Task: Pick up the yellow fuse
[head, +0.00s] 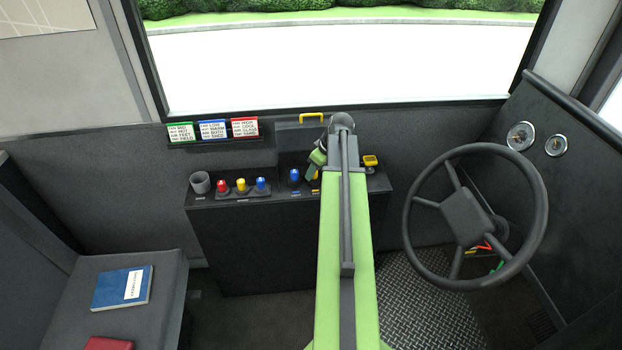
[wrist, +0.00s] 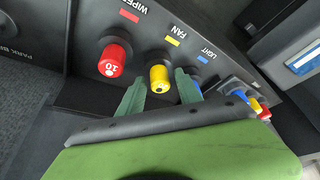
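The yellow fuse (wrist: 159,80) stands upright beside the FAN label in the wrist view. In the head view only a sliver of yellow shows below my gripper (head: 314,164). My gripper (wrist: 160,74) is open, with one green finger on each side of the yellow fuse. It seems not clamped; small gaps show in the wrist view. A red fuse (wrist: 113,60) stands left of it at WIPER. A blue one (wrist: 195,87) at LIGHT is partly hidden by a finger. A second yellow piece (head: 241,185) stands in the left group on the console.
A card rack (head: 216,129) is above. A yellow-topped control (head: 370,161) and steering wheel (head: 411,229) are to the right.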

